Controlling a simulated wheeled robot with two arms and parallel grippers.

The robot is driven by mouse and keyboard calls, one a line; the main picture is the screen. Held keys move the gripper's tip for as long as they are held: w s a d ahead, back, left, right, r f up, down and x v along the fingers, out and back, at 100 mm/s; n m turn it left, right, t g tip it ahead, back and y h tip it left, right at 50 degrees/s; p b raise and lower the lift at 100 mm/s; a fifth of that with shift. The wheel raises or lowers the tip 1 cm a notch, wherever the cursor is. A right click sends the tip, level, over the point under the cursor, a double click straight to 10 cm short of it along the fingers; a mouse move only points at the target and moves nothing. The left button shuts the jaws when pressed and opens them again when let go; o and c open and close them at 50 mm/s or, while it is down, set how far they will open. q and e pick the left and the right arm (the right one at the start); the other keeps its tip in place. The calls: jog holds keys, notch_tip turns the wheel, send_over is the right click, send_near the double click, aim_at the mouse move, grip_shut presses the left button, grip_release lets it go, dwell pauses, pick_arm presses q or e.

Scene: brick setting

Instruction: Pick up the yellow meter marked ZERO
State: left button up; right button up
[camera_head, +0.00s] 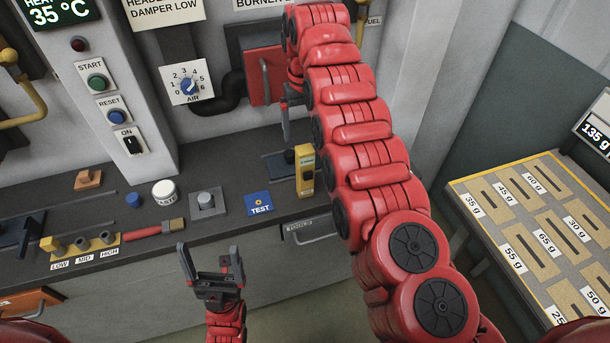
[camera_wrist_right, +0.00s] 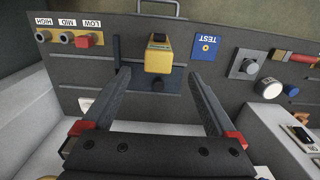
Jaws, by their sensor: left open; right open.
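The yellow meter (camera_head: 305,178) stands on the dark bench top, right of the blue TEST plate. Its markings are too small to read. In the right wrist view the meter (camera_wrist_right: 158,58) appears between and beyond the fingertips of my right gripper (camera_wrist_right: 158,80), which is open and empty. In the head view my right gripper (camera_head: 287,118) is partly hidden by my red arm, with a finger hanging above and left of the meter. My left gripper (camera_head: 212,272) is open and empty, in front of the bench edge, left of and nearer than the meter.
The TEST plate (camera_head: 259,203), a grey knob block (camera_head: 207,203), a white jar (camera_head: 165,192) and a red-handled brush (camera_head: 155,229) are on the bench to the left. A red hatch (camera_head: 264,75) is on the wall behind. A weight tray (camera_head: 545,235) stands right.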

aim_at(305, 149)
jog(key=shift+f, duration=0.4)
jog(key=shift+d+f, duration=0.15)
jog(key=shift+f, duration=0.15)
notch_tip(305, 149, down, 7)
jog(key=shift+r+p, duration=0.2)
jog(key=shift+p, duration=0.85)
jog(key=shift+f+p, duration=0.3)
jog(key=shift+p, duration=0.15)
notch_tip(305, 149, down, 3)
jog(key=shift+w+f+p, duration=0.1)
jog(key=shift+w+p, duration=0.05)
jog(key=shift+p, duration=0.55)
jog(key=shift+f, duration=0.85)
grip_shut()
